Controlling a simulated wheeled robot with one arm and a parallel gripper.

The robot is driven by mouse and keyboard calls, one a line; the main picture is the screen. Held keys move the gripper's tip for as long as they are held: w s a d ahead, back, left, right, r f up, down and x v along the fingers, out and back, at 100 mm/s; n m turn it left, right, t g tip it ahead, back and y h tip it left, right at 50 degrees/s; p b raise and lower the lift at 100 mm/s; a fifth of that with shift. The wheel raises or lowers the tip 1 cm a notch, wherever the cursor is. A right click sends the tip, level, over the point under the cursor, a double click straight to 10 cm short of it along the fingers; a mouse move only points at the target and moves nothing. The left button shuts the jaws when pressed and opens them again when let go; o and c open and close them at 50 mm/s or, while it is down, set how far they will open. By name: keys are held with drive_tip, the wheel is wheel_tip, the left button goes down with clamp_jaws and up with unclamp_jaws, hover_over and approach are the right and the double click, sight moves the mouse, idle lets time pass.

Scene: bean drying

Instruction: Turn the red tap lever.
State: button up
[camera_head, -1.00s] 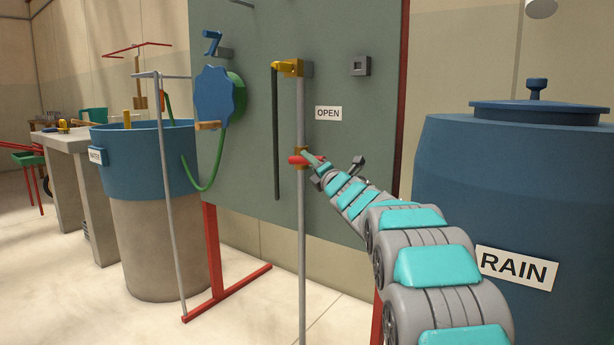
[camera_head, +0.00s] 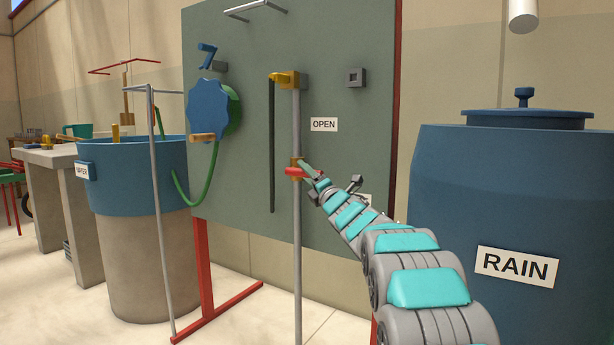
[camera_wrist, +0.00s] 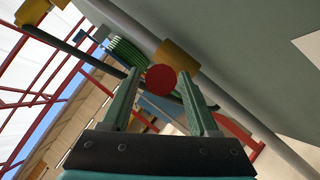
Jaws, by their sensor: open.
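The red tap lever (camera_head: 293,172) sits at a brass valve body on the grey vertical pipe (camera_head: 297,240), in front of the green-grey panel. My gripper (camera_head: 306,170) reaches in from the right and its tips are at the lever. In the wrist view the lever's round red end (camera_wrist: 160,79) shows between my two open green fingers (camera_wrist: 160,98), one on each side of it. I cannot tell whether either finger touches it. The brass valve body (camera_wrist: 176,56) is just beyond, on the slanting grey pipe.
An "OPEN" label (camera_head: 324,124) is on the panel (camera_head: 350,30) above right. A yellow fitting (camera_head: 284,79) with a dark hanging tube (camera_head: 272,150) is close left of the pipe. A blue rain barrel (camera_head: 450,200) stands right, a water tub (camera_head: 130,170) left.

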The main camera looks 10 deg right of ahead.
drive_tip(key=shift+s, duration=0.1)
drive_tip(key=v, duration=0.7)
drive_tip(key=shift+s+f, duration=0.15)
drive_tip(key=shift+s, duration=0.1)
drive_tip(key=shift+d, duration=0.1)
